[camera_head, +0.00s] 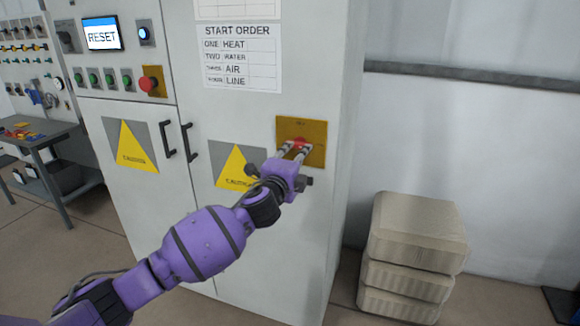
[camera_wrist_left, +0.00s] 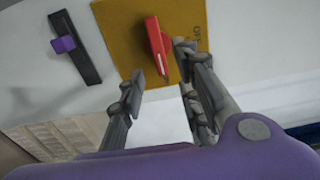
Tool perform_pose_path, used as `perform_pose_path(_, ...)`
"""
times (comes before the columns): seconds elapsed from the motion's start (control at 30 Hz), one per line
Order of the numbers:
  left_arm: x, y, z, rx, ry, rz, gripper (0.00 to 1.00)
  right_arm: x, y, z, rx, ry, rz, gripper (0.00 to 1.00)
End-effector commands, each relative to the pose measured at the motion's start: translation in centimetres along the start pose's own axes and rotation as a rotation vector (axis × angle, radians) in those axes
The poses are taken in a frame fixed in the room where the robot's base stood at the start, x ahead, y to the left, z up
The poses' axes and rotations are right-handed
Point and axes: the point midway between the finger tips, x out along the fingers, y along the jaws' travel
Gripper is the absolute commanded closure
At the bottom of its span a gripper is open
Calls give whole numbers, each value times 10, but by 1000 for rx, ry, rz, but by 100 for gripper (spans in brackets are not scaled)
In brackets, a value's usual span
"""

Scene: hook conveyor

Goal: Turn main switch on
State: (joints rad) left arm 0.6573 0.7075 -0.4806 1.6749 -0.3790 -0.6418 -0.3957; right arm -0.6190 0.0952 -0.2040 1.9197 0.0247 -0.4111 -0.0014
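The main switch is a red handle (camera_head: 300,142) on a yellow plate (camera_head: 317,129) on the cabinet's right door. In the left wrist view the red handle (camera_wrist_left: 156,45) stands out from the yellow plate (camera_wrist_left: 118,30), with part of an "OFF" label beside it. My left gripper (camera_head: 293,151) is in front of the plate and partly hides the handle. In the wrist view its fingers (camera_wrist_left: 162,72) are apart, one on each side of the handle's near end, with visible gaps. I cannot tell whether either touches it. My right gripper is not in view.
The grey cabinet (camera_head: 260,115) carries a reset screen (camera_head: 102,34), several buttons and a red emergency knob (camera_head: 149,84). Stacked beige blocks (camera_head: 416,232) stand on the floor at right. A table (camera_head: 50,133) is at far left. A dark bar with a purple block (camera_wrist_left: 64,44) shows beside the plate.

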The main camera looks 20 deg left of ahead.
Motion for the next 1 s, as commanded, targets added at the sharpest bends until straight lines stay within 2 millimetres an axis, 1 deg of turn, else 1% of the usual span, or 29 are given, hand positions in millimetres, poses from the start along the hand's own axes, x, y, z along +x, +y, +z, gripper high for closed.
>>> perform_pose_path(0.03, -13, 1, 0, 0, 2, 0, 69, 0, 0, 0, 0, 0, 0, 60)
perform_pose_path(0.1, -28, 1, 0, 1, 2, 0, 69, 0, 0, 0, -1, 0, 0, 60)
perform_pose_path(0.2, -45, 1, 0, 1, 1, 1, 69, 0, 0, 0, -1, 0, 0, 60)
perform_pose_path(0.33, -61, 0, 1, 0, 0, 1, 69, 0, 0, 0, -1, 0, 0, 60)
perform_pose_path(0.5, -68, 0, 0, 1, 0, -1, 69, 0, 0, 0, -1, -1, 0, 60)
perform_pose_path(0.9, -68, 0, 0, -3, 0, 0, 69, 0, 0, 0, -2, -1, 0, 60)
perform_pose_path(0.97, -68, -1, -1, -23, 7, -2, 69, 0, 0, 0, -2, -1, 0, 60)
perform_pose_path(1.0, -68, -1, -6, -58, 24, -1, 69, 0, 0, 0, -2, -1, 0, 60)
